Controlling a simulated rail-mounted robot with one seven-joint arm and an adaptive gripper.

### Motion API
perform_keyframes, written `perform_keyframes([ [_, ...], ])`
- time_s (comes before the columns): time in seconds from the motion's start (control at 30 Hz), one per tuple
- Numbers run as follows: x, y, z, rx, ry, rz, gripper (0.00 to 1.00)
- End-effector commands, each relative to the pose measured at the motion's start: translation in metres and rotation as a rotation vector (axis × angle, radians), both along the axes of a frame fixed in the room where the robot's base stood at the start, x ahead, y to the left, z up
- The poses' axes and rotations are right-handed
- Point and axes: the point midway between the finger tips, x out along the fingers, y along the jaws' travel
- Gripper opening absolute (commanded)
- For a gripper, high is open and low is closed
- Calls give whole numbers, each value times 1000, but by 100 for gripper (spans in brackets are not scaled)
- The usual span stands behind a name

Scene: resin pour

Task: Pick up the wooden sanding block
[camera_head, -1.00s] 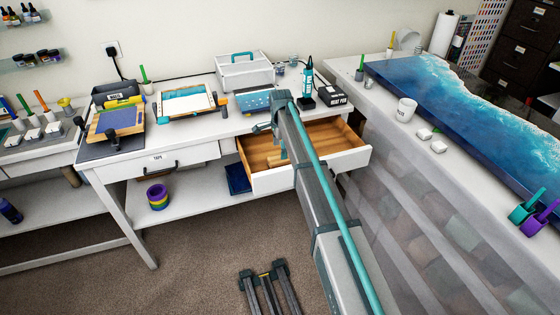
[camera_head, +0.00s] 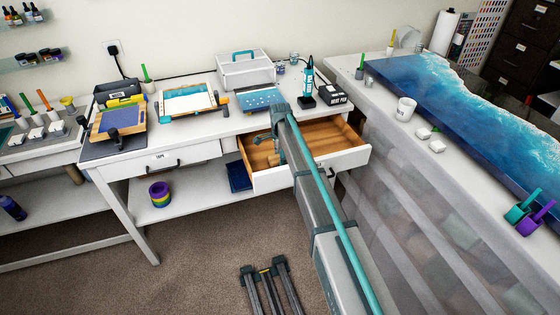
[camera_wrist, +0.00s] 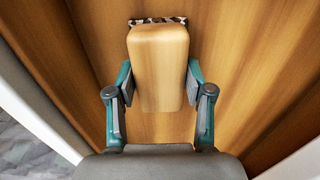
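The wooden sanding block (camera_wrist: 160,65) lies in the open drawer and fills the centre of the wrist view. It is light wood, with a dark patterned strip showing at its far end. My gripper (camera_wrist: 160,82) is open, with one teal-and-grey finger on each side of the block. Narrow gaps show between the fingers and the block's sides. In the head view my gripper (camera_head: 281,158) reaches down into the wooden drawer (camera_head: 325,133). The block cannot be made out clearly there, behind my arm.
The drawer's white front (camera_head: 320,170) and wooden walls surround my gripper closely. A blue resin slab (camera_head: 460,120) lies on the right-hand counter.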

Motion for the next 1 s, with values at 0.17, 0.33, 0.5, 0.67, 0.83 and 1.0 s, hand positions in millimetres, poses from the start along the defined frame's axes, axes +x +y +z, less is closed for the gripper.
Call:
perform_keyframes([
  [0.17,0,0,0,0,0,0,15],
  [0.33,0,0,0,0,0,0,15],
  [0.5,0,0,2,0,0,0,15],
  [0.67,0,0,10,0,-1,0,15],
  [0.83,-2,-1,32,1,-3,0,15],
  [1.0,-36,-10,67,2,-4,0,15],
])
